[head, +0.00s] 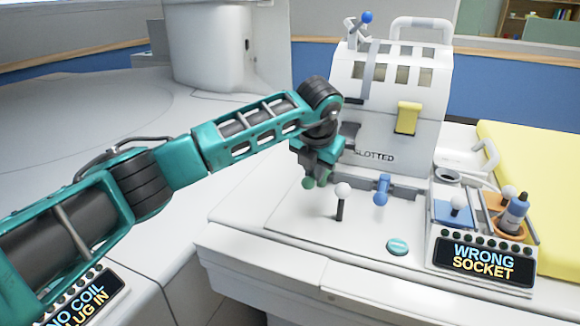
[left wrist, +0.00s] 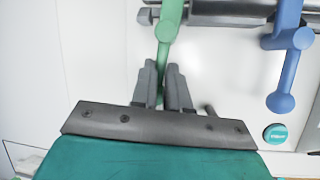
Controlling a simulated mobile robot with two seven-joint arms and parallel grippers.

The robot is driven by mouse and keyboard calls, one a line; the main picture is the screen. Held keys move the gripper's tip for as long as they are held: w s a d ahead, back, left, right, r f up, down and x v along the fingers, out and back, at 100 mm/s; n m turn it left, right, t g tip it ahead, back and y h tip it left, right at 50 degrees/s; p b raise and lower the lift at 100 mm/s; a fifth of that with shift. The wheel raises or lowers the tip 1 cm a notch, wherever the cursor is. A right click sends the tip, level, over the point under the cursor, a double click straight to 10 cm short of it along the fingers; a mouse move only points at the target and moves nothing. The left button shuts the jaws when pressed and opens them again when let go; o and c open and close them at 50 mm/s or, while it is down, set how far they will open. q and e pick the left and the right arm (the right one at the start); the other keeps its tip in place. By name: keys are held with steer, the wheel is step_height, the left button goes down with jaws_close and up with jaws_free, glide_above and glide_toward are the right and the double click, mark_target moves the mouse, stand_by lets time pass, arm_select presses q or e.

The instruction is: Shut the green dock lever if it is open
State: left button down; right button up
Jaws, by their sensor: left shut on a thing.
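The green dock lever (left wrist: 168,28) runs down from the dock bar at the top of the left wrist view. My left gripper (left wrist: 164,75) is shut on the lever's arm, one finger on each side. The lever's lower end is partly hidden between the fingers. In the head view my left gripper (head: 317,160) is at the left end of the dock, in front of the slotted white housing (head: 385,125). Green parts of the lever (head: 309,182) show just below it. I cannot tell from this how far the lever is swung. My right gripper is not in view.
A blue lever (head: 382,188) stands right of the green one; it also shows in the left wrist view (left wrist: 284,60). A white-knobbed stick (head: 341,200) and a teal button (head: 398,246) are in front. A "WRONG SOCKET" sign (head: 484,262) and a bottle (head: 514,214) are at right.

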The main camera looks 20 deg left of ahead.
arm_select(q)
steer(key=shift+d+n+y, duration=0.3)
steer(key=shift+d+n, duration=0.05)
steer(key=shift+n, duration=0.35)
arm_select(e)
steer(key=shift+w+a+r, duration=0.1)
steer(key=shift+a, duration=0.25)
arm_select(q)
steer(key=shift+n, duration=0.3)
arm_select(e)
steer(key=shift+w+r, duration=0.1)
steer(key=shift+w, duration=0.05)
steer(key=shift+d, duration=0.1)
arm_select(q)
steer(key=c, duration=1.1)
jaws_free()
steer(key=shift+d, duration=0.1)
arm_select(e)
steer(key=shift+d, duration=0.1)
arm_select(q)
steer(key=shift+r, duration=0.1)
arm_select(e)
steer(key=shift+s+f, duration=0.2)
